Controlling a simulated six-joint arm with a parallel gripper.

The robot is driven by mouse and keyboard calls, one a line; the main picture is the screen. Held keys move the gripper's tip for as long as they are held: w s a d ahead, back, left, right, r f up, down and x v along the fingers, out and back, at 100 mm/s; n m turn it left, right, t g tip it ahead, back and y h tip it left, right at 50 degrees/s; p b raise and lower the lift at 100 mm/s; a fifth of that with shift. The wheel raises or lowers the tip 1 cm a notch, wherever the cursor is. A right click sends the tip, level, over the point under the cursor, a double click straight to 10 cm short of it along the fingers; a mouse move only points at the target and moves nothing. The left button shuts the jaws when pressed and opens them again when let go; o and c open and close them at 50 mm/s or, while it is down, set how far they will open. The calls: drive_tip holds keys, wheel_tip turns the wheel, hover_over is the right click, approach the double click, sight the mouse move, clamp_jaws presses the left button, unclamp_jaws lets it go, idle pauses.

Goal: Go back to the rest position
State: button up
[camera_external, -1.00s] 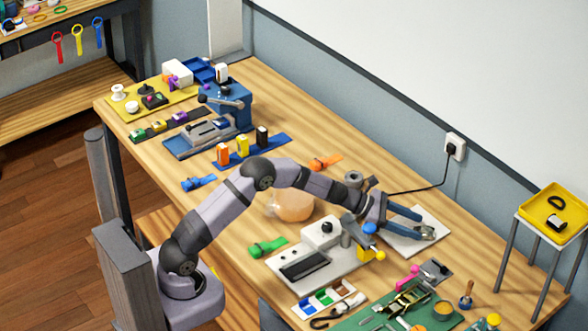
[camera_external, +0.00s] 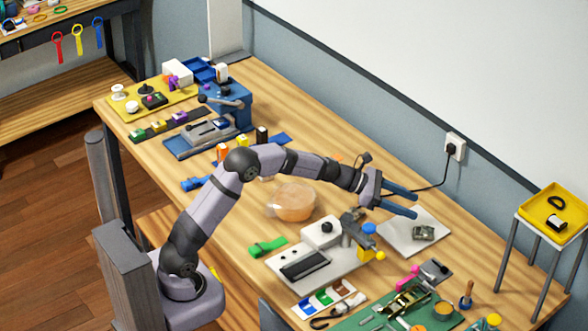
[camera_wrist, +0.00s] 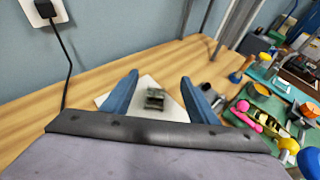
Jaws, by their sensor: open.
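My gripper (camera_external: 402,200) is open and empty, held above the workbench on the right side in the external view. Its two blue fingers are spread apart; they also show in the wrist view (camera_wrist: 160,92). A small dark green and grey object (camera_external: 423,233) lies on a white sheet (camera_external: 397,240), apart from the fingers. In the wrist view the object (camera_wrist: 155,98) appears between the fingertips, but lower down on the sheet. No rest position is marked in these views.
A white device with a blue-and-yellow part (camera_external: 368,240) stands beside the sheet. A green mat (camera_external: 400,315) with tools lies at the front. A wall outlet (camera_external: 454,147) with a black cable is behind. A yellow tray (camera_external: 541,225) stands at right.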

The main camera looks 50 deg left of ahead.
drive_tip(key=s+a+r+m+g+y+p, duration=0.1)
drive_tip(key=s+a+r+m+y+p, duration=0.3)
drive_tip(key=s+p, duration=0.35)
drive_tip(key=s+a+r+m+g+y+p, duration=0.2)
drive_tip(key=s+a+r+m+p, duration=0.3)
drive_tip(key=s, duration=0.4)
drive_tip(key=s+a+f+m+g+y+b, duration=0.1)
drive_tip(key=s+a+f+m+g, duration=0.1)
drive_tip(key=s+f+m, duration=0.2)
drive_tip(key=s+a+f+m+g+y+b, duration=0.1)
drive_tip(key=s+f+m, duration=0.4)
drive_tip(key=s, duration=0.8)
drive_tip(key=s+a+f+m+g+y+b, duration=0.1)
drive_tip(key=s+a+f+m+g, duration=0.2)
drive_tip(key=s+m, duration=0.5)
drive_tip(key=shift+s+a+f+m, duration=0.15)
drive_tip(key=shift+a+f, duration=0.2)
drive_tip(key=shift+a, duration=0.2)
drive_tip(key=shift+s+a+f+m, duration=0.15)
drive_tip(key=shift+a+f, duration=0.15)
drive_tip(key=shift+a, duration=0.25)
drive_tip(key=shift+s+a+g+y, duration=0.15)
drive_tip(key=shift+s+g+y, duration=0.05)
drive_tip(key=shift+g+y, duration=0.1)
drive_tip(key=shift+o, duration=0.7)
